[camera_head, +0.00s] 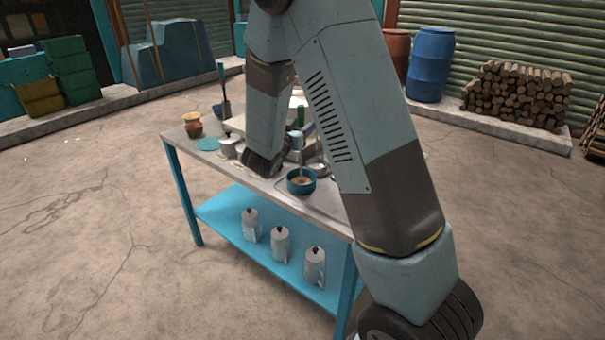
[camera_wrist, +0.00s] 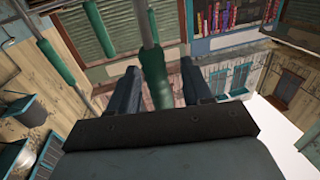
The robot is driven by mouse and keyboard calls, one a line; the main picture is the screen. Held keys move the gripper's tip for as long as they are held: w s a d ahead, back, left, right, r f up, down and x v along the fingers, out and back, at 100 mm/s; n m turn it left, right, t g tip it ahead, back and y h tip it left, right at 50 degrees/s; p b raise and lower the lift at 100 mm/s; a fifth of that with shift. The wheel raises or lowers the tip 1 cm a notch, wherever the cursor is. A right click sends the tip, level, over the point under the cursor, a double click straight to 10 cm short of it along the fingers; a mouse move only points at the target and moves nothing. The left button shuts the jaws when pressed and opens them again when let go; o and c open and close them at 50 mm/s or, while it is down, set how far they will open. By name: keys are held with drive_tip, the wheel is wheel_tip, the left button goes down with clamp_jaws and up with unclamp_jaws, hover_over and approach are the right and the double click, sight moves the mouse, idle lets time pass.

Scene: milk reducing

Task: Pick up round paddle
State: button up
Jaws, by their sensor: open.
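In the wrist view my gripper (camera_wrist: 159,68) is open. A green handle (camera_wrist: 154,75) on a grey rod lies between its two fingers, with gaps on both sides. In the head view a tool with a green handle (camera_head: 301,116) stands upright, its lower end in a teal pot (camera_head: 300,183) with brownish contents. My arm hides much of the gripper there. A second green-handled tool (camera_head: 221,78) stands farther back on the table. The head of the tool between my fingers is hidden, so I cannot confirm that it is round.
The metal table (camera_head: 189,142) also holds a brown jar (camera_head: 193,126), a teal disc (camera_head: 208,144) and a small lidded pot (camera_head: 230,146). Several white jugs (camera_head: 280,244) stand on its blue lower shelf (camera_head: 221,214). Another green handle (camera_wrist: 60,60) shows left of my fingers in the wrist view.

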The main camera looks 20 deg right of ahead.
drive_tip(key=shift+c, duration=0.3)
clamp_jaws()
drive_tip(key=shift+r, duration=0.1)
